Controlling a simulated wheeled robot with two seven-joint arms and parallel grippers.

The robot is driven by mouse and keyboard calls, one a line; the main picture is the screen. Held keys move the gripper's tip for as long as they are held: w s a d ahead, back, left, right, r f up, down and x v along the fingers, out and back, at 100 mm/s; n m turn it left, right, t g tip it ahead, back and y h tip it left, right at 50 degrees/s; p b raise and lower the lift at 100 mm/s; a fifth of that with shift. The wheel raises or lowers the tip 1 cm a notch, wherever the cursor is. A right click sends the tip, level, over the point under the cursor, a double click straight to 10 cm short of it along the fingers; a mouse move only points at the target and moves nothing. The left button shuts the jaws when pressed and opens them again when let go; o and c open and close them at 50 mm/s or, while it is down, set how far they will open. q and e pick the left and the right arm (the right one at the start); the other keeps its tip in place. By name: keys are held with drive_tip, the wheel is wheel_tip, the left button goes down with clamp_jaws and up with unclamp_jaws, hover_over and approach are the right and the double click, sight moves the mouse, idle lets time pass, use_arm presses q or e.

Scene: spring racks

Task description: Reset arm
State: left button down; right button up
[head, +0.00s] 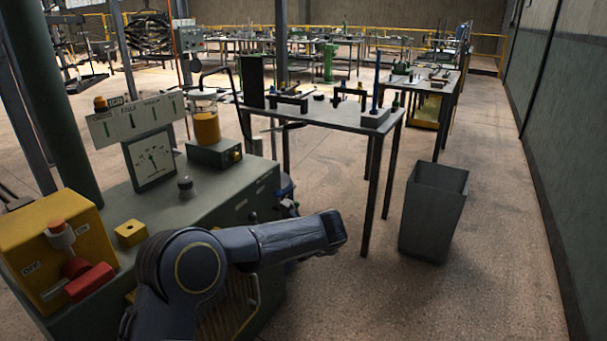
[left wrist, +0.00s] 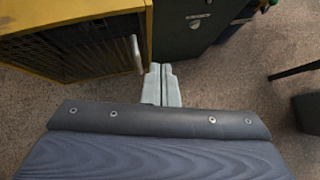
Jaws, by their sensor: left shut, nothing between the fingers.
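My left arm (head: 240,247) reaches from the bottom of the head view to the right, in front of the green machine (head: 228,205). Its gripper is not visible there. In the left wrist view my left gripper (left wrist: 161,70) is shut, its two pale fingers together with nothing between them. Its tips are beside a pale upright handle (left wrist: 137,55) on a yellow slatted panel (left wrist: 80,45); I cannot tell whether they touch. A yellow OFF/ON box (head: 35,243) with a red lever (head: 90,282) stands at the machine's left end. My right gripper is not in view.
The machine carries a dial gauge (head: 153,160) and a beaker of orange liquid (head: 206,126). A table (head: 330,114) with tools stands behind it. A grey bin (head: 432,212) is right of the table. The floor (head: 500,270) at right is clear up to the wall.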

use_arm(q)
drive_tip(key=s+a+r+m+t+h, duration=0.1)
drive_tip(key=a+r+m+t+h, duration=0.3)
drive_tip(key=r+m, duration=0.55)
drive_tip(key=s+a+r+m+t+h, duration=0.1)
drive_tip(key=a+r+m+t+h, duration=0.3)
drive_tip(key=r+m, duration=0.55)
drive_tip(key=s+r+m+h, duration=0.2)
drive_tip(key=s+m+h, duration=0.2)
drive_tip(key=s+m, duration=0.95)
drive_tip(key=s+a+f+m+g+y, duration=0.15)
drive_tip(key=s+f+m+g, duration=0.4)
drive_tip(key=s, duration=0.75)
drive_tip(key=s+a+f+m+g, duration=0.25)
drive_tip(key=s+f+m, duration=0.35)
drive_tip(key=s+f, duration=0.55)
wheel_tip(320, 180, up, 16)
drive_tip(key=p, duration=1.5)
drive_tip(key=shift+s+d+g, duration=0.2)
drive_tip(key=shift+s+g, duration=0.1)
drive_tip(key=shift+s, duration=0.05)
